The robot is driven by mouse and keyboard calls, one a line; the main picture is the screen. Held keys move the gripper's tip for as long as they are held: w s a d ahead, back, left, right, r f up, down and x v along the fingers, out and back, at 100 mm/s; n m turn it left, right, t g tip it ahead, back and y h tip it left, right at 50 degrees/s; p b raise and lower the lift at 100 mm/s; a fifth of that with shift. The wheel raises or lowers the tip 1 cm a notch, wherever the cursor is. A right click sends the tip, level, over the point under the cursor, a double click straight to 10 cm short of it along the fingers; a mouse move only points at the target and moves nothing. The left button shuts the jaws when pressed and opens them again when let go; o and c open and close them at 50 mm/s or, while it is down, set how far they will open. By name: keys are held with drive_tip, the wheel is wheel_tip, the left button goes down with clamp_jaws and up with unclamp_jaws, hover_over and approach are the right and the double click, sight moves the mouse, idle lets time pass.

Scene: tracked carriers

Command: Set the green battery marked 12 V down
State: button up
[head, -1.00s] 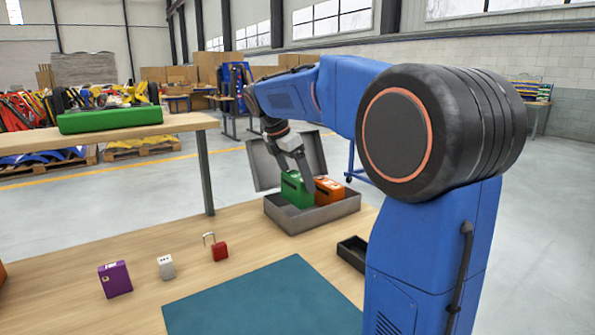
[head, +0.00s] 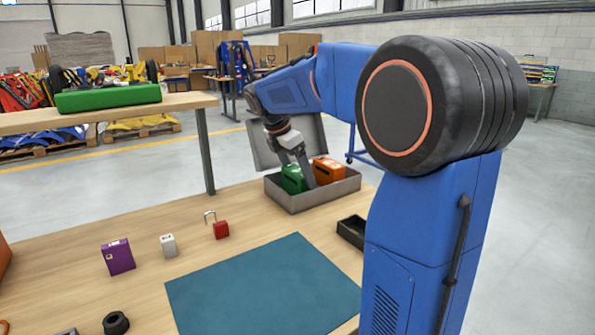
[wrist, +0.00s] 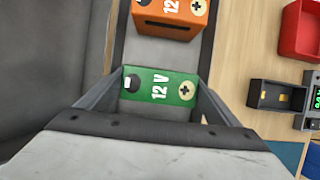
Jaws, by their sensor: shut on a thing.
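The green battery marked 12 V (wrist: 157,87) is between the fingers of my gripper (wrist: 152,98) in the wrist view. In the head view the green battery (head: 292,179) is down inside the grey open-lidded case (head: 318,198), partly hidden by its front wall and my gripper (head: 300,176). My gripper is shut on it from above. An orange 12 V battery (head: 328,171) stands in the case to the right of the green one; it also shows in the wrist view (wrist: 172,18). Whether the green battery touches the case floor is hidden.
A small black tray (head: 351,231) lies right of the case and a teal mat (head: 262,285) in front. A red padlock (head: 221,230), a white block (head: 168,246) and a purple box (head: 118,257) stand to the left. The case lid (head: 290,142) stands open behind.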

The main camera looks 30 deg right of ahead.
drive_tip(key=o, duration=2)
drive_tip(key=v, duration=1.2)
drive_tip(key=shift+r, duration=0.1)
